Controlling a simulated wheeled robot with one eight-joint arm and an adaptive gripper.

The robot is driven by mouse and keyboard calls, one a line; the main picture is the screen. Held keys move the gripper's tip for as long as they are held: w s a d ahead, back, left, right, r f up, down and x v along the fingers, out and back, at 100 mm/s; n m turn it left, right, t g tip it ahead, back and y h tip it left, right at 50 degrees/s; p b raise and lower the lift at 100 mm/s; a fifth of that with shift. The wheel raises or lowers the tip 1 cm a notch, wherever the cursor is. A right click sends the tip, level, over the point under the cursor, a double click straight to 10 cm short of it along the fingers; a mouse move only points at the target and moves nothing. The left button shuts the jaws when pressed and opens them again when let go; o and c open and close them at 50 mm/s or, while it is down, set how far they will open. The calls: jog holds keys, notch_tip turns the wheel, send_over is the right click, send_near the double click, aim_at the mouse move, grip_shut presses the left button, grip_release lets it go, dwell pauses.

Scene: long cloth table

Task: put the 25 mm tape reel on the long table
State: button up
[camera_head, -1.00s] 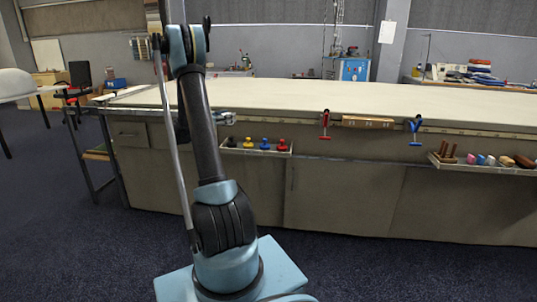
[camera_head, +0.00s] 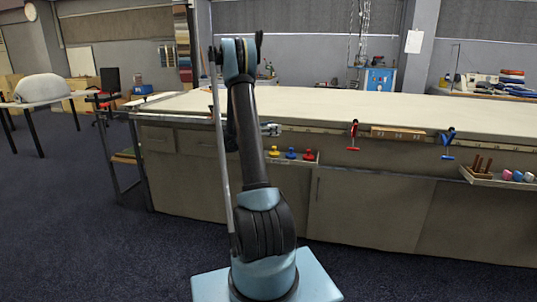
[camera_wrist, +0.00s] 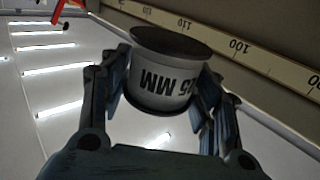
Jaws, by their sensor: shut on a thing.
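The 25 mm tape reel (camera_wrist: 160,80) is a pale drum with a dark round end and black "25 MM" lettering, which reads upside down in the wrist view. My gripper (camera_wrist: 160,95) is shut on it, one finger on each side. The long table (camera_head: 330,103) has a pale cloth top and stretches across the head view beyond my arm. A numbered measuring strip (camera_wrist: 255,55) along an edge shows behind the reel in the wrist view.
A red clamp (camera_head: 353,135) and a blue clamp (camera_head: 447,143) hang on the table's front edge. Another tray (camera_head: 492,180) sits at the right. The tabletop looks largely clear.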

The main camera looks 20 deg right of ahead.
notch_tip(320, 180, down, 8)
jog(key=o, duration=1.1)
jog(key=shift+f, duration=0.1)
jog(key=shift+a, duration=0.15)
